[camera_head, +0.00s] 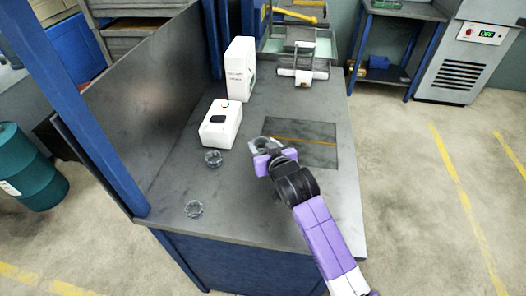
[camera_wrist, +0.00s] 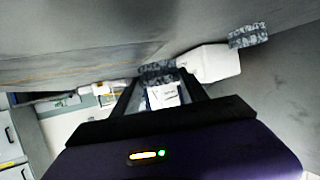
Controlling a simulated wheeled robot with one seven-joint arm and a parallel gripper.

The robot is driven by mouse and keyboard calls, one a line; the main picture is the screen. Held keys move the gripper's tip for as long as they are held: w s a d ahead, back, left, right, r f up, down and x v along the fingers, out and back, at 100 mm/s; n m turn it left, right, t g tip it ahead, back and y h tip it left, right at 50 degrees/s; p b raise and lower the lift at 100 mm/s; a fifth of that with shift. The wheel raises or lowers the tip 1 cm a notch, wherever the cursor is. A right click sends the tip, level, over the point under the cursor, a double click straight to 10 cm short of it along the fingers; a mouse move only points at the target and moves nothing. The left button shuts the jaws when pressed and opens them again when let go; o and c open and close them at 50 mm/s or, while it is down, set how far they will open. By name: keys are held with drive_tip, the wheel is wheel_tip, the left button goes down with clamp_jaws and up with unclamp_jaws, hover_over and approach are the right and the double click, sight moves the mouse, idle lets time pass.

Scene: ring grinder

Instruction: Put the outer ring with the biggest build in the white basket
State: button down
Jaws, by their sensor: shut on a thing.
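My gripper (camera_head: 262,155) is shut on a grey metal ring (camera_head: 259,143) over the middle of the workbench. In the wrist view the held ring (camera_wrist: 157,70) shows between the fingertips (camera_wrist: 158,78). A ring on the bench also shows at the upper right of the wrist view (camera_wrist: 248,35). A pale open tray (camera_head: 325,48) stands at the back; I cannot tell whether it is the white basket.
A low white box (camera_head: 222,133) with a dark patch on top and a tall white box (camera_head: 240,68) stand left of my gripper. A metal device (camera_head: 303,72) stands at the back. A dark inset panel (camera_head: 318,150) lies beside my gripper. The bench's front left is mostly clear.

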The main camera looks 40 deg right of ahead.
drive_tip(key=shift+f, duration=1.15)
drive_tip(key=shift+f, duration=0.15)
drive_tip(key=c, duration=0.6)
unclamp_jaws()
